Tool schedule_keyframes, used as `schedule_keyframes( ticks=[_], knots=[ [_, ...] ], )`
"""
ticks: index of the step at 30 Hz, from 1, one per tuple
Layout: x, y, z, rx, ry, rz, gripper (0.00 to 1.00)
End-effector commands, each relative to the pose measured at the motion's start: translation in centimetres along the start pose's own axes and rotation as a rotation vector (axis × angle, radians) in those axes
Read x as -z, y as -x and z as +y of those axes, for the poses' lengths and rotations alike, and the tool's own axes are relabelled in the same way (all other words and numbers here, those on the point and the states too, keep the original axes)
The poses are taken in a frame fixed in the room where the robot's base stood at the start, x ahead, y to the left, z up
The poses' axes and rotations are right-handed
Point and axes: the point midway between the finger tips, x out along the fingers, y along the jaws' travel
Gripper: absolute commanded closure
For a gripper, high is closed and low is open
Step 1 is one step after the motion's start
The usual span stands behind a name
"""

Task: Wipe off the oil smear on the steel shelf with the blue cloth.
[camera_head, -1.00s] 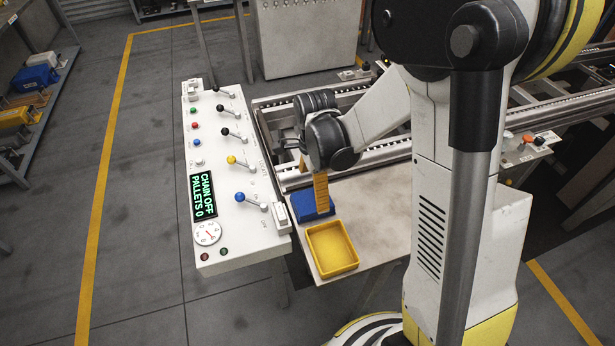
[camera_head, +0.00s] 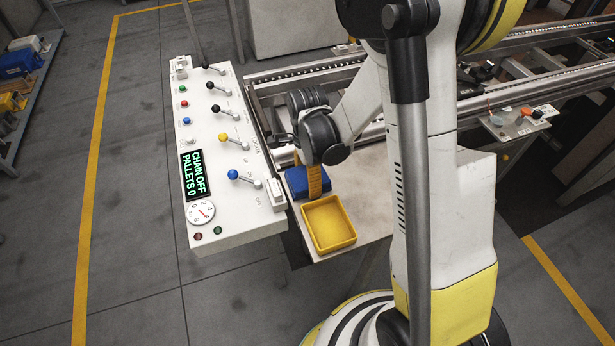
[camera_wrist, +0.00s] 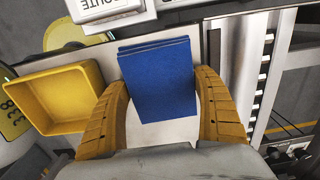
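The folded blue cloth (camera_head: 297,184) lies on a pale flat tabletop (camera_head: 368,205) beside the lever panel. It also shows in the wrist view (camera_wrist: 158,85) as a stacked blue rectangle. My gripper (camera_head: 314,190) points down over the cloth. In the wrist view its two ridged yellow fingers (camera_wrist: 160,77) are spread wide, one on each side of the cloth, with nothing held between them. I cannot tell how far the fingertips are above the tabletop. I see no oil smear, and I cannot tell whether this tabletop is the steel shelf.
A yellow tray (camera_head: 329,224) stands just in front of the cloth, close to the fingers. The white panel (camera_head: 230,210) with several levers lies to the left; its display reads CHAIN OFF, PALLETS 0. Conveyor rails (camera_head: 480,100) run behind.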

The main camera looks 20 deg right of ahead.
Motion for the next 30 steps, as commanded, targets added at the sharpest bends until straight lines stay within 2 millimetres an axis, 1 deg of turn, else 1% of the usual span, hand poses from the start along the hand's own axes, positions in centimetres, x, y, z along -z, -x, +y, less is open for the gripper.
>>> schedule_keyframes(
  ticks=[1,2,3,4,25,30],
  knots=[
    [0.0,0.0,0.0,0.000,0.000,0.000,0.51],
    [0.0,0.0,0.0,0.000,0.000,0.000,0.28],
    [0.0,0.0,0.0,0.000,0.000,0.000,0.40],
    [0.0,0.0,0.0,0.000,0.000,0.000,0.45],
    [0.1,-0.1,0.0,0.000,0.000,0.000,0.46],
    [1.4,-0.1,0.0,0.000,-0.003,0.000,0.46]
  ],
)
